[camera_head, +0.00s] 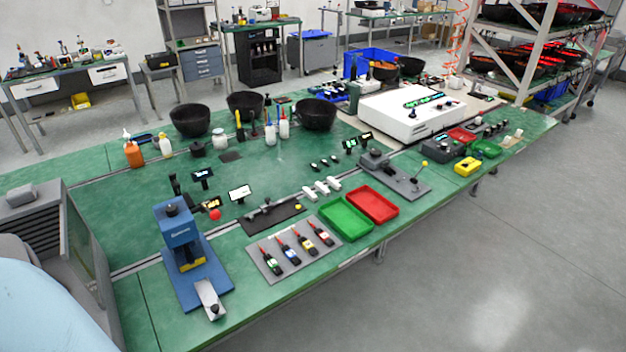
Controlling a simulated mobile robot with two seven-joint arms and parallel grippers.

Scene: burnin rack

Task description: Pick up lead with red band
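Several black leads with red tips lie side by side on a grey mat (268,272) near the front edge of the green bench. Their coloured bands are small in this view. The rightmost lead (321,235) appears to have the red band. To its left are leads that appear to have a yellow band (305,245), a blue band (289,254) and a green band (272,263). All of them lie flat on the mat, with nothing touching them from above. Neither of my grippers shows in this view.
A blue press (180,235) stands left of the mat. A green tray (346,220) and a red tray (373,205) are to its right. A black fixture (268,214) lies behind it. Black bowls (190,119) and bottles stand farther back. Floor at the right is clear.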

